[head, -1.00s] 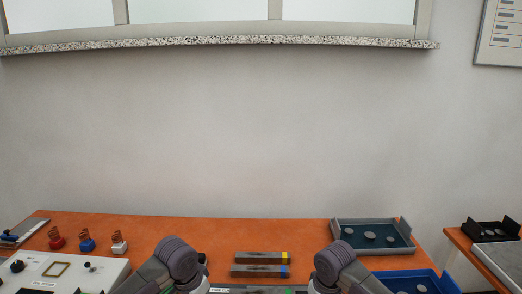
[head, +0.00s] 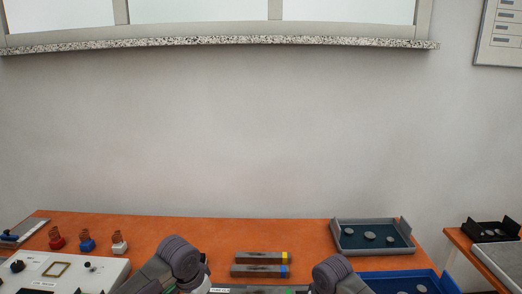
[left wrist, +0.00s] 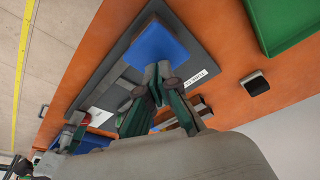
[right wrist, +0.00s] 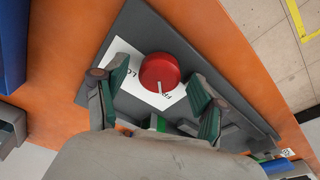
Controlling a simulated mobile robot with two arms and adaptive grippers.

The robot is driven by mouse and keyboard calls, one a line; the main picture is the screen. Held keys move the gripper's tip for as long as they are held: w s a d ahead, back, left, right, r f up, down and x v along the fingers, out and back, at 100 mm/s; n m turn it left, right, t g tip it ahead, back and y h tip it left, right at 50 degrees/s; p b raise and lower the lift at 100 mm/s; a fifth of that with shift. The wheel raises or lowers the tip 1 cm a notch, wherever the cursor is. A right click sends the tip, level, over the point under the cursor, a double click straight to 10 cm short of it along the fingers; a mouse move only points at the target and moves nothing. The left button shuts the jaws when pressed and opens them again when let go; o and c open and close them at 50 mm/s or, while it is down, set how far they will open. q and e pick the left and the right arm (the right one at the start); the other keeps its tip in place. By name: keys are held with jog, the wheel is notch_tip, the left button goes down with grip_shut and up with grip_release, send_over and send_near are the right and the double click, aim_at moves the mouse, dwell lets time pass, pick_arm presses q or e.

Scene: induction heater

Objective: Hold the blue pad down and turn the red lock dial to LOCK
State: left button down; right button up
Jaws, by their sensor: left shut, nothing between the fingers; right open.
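The blue pad (left wrist: 158,44) lies on a grey board (left wrist: 112,62) in the left wrist view. My left gripper (left wrist: 155,76) is shut and empty, its fingertips at the pad's near edge; I cannot tell whether they press on it. The red lock dial (right wrist: 160,72) sits on a white label (right wrist: 126,75) in the right wrist view. Its white mark points down, near the partly visible letters "FR"; "LO" shows at the left. My right gripper (right wrist: 158,78) is open, a finger on each side of the dial, with visible gaps. In the head view both grippers are out of sight.
A green tray (left wrist: 285,22) lies near the board in the left wrist view. In the head view, a grey tray (head: 337,246) and a blue tray (head: 446,284) stand right, two dark bars (head: 262,258) centre, and a white panel (head: 100,270) left.

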pick_arm(q)
jog(key=shift+w+d+f, duration=0.1)
jog(key=shift+w+d, duration=0.1)
jog(key=shift+w, duration=0.1)
